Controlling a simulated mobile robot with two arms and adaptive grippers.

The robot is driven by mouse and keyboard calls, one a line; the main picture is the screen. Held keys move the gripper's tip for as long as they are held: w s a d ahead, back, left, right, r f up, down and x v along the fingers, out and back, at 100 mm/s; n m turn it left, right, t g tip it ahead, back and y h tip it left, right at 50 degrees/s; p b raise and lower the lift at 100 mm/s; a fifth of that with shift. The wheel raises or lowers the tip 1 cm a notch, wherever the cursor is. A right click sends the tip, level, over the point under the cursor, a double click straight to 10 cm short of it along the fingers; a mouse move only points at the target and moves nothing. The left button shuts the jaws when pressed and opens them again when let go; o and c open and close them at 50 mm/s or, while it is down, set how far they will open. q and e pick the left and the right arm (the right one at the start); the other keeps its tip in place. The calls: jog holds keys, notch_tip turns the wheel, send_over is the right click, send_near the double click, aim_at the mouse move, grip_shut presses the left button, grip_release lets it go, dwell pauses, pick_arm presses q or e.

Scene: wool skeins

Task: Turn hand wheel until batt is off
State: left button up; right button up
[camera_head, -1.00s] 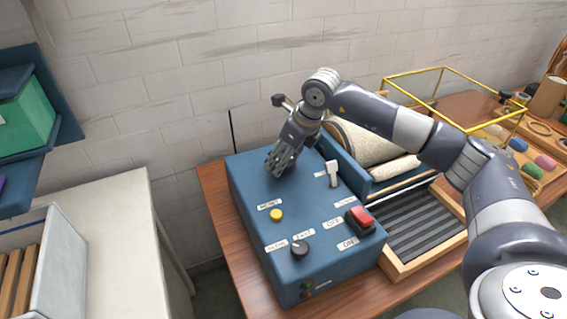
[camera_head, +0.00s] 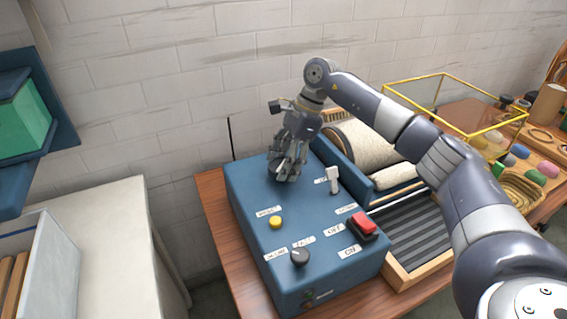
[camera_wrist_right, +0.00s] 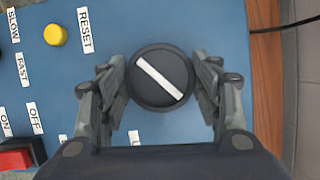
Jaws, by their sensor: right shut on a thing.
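A black round hand wheel (camera_wrist_right: 161,78) with a white diagonal bar sits on the top of the blue machine (camera_head: 252,195). My right gripper (camera_wrist_right: 161,86) has its fingers on both sides of the wheel and is shut on it. In the head view the right gripper (camera_head: 286,174) points down at the machine's far end, and its fingers mostly hide the wheel. Cream wool, seemingly the batt (camera_head: 358,143), covers the drum behind the blue side wall. A smaller cream roll (camera_head: 393,178) lies in front of it. My left gripper is out of view.
The machine top carries a white lever (camera_head: 333,179), a yellow button (camera_head: 275,222), a black knob (camera_head: 300,256) and a red switch (camera_head: 363,222). A ribbed dark tray (camera_head: 412,232) lies to the right. A yellow-framed clear case (camera_head: 447,78) stands behind.

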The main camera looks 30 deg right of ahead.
jog(key=n+g, duration=0.1)
jog(key=n, duration=0.2)
jog(key=n+g, duration=0.1)
jog(key=n, duration=0.2)
jog(key=shift+w+n+h+b, duration=0.15)
jog(key=shift+n+h+b, duration=0.15)
jog(key=shift+b, duration=0.05)
jog(key=shift+g, duration=0.3)
jog(key=o, duration=1.1)
jog(key=shift+c, duration=0.2)
jog(key=shift+r, duration=0.1)
jog(key=v, duration=1.1)
jog(key=shift+d+r, duration=0.2)
jog(key=shift+r, duration=0.15)
jog(key=shift+w, duration=0.1)
